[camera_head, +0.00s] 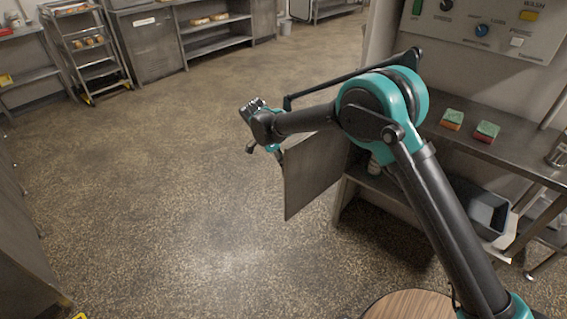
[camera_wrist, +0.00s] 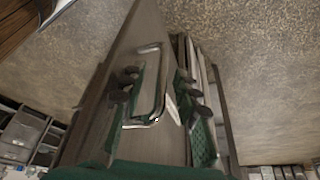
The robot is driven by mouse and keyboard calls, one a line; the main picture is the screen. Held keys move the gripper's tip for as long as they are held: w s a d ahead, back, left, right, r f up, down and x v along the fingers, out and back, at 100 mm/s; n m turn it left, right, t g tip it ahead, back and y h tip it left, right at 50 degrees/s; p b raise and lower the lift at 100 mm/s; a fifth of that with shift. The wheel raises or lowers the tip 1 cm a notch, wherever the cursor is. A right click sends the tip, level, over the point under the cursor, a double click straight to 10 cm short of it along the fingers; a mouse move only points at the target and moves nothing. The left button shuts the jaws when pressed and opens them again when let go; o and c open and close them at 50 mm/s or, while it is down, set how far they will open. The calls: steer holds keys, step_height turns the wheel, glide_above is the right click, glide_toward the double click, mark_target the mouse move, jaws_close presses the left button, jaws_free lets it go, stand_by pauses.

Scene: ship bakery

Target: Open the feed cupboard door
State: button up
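The feed cupboard door (camera_head: 312,173) is a flat grey metal panel. In the head view it stands swung out from the cupboard (camera_head: 345,190) under the counter, with floor on its left. In the wrist view the door (camera_wrist: 140,40) runs up the middle and carries a bent metal bar handle (camera_wrist: 158,90). My gripper (camera_head: 262,128) is at the door's upper far edge in the head view. In the wrist view my gripper (camera_wrist: 155,90) has its fingers spread to either side of the handle. I cannot tell whether a finger touches it. The handle is hidden in the head view.
A steel counter (camera_head: 480,150) on the right holds two sponges (camera_head: 470,125), with a control panel (camera_head: 490,25) above. A grey bin (camera_head: 490,215) sits below. A rack trolley (camera_head: 90,50) and shelving stand at the back. The floor left of the door is clear.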

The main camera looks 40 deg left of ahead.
steer(key=v, duration=1.2)
stand_by(0.3)
